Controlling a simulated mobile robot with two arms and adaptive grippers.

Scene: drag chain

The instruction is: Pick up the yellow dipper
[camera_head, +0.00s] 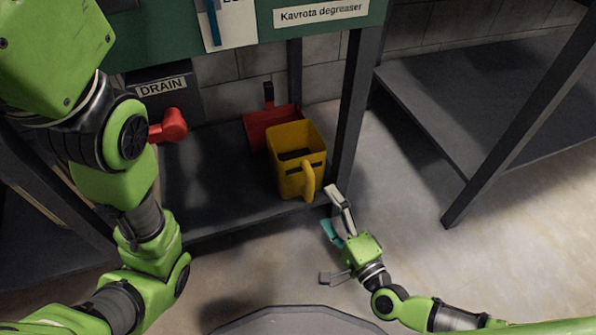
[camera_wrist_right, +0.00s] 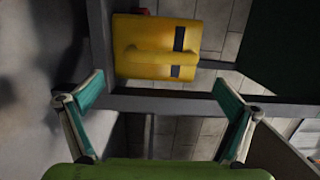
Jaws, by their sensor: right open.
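The yellow dipper (camera_head: 297,158) is a square open-topped container with a handle on its front side. It stands on the dark lower shelf, close to the shelf's front edge and a table leg. In the right wrist view the dipper (camera_wrist_right: 155,48) shows beyond the fingertips, with its handle facing me. My right gripper (camera_head: 332,238) is open and empty, in front of and to the lower right of the dipper, apart from it. Its two teal-padded fingers (camera_wrist_right: 160,90) are spread wide in the wrist view. My left arm shows at the left; its gripper is out of the picture.
A red dustpan-like object (camera_head: 268,124) stands behind the dipper. A red valve handle (camera_head: 170,127) sticks out below the DRAIN label (camera_head: 162,87). A dark table leg (camera_head: 355,105) rises just right of the dipper. The floor (camera_head: 410,210) to the right is clear.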

